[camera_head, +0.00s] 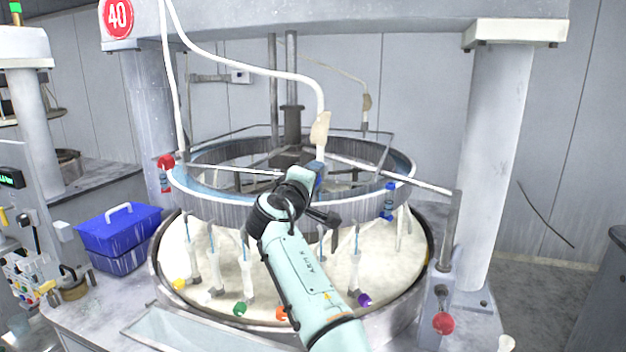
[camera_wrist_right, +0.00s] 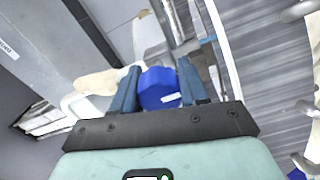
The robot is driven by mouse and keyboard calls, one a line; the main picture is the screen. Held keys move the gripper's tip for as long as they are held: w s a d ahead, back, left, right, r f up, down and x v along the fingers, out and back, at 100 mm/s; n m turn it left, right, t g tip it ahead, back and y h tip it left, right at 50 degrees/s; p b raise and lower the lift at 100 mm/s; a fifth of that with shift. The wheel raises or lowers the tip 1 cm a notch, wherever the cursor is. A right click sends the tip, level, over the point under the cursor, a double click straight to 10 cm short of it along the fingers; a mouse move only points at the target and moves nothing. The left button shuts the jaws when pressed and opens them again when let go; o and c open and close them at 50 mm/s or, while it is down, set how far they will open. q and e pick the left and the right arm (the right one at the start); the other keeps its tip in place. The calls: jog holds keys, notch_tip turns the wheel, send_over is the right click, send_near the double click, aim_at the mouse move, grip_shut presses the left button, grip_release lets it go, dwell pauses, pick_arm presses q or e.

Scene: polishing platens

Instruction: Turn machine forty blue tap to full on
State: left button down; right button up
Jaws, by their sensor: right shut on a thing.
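The machine carries a red round sign with the number 40 (camera_head: 117,17). In the right wrist view a blue tap (camera_wrist_right: 158,88) sits between the two fingers of my right gripper (camera_wrist_right: 160,88), which is shut on it. A white mark shows on the tap's lower edge. How far the tap is turned cannot be told. My left gripper is not in view.
A metal ring (camera_head: 235,210) hangs over the pale round basin (camera_head: 200,262), with several coloured-tipped tubes around it. A white hose (camera_head: 255,70) comes down near my gripper. A blue box (camera_head: 118,230) stands at left. A red knob (camera_head: 443,323) is at front right.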

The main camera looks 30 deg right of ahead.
dwell(0.6)
jog(key=o, duration=1.1)
jog(key=shift+w, duration=0.1)
jog(key=shift+c, duration=0.2)
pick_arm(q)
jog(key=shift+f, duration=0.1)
pick_arm(e)
jog(key=shift+a, duration=0.1)
jog(key=shift+s+a, duration=0.2)
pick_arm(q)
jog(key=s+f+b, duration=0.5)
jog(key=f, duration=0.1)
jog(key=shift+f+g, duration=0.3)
pick_arm(e)
jog(key=v, duration=1.2)
jog(key=shift+s+a, duration=0.25)
jog(key=shift+s, duration=0.1)
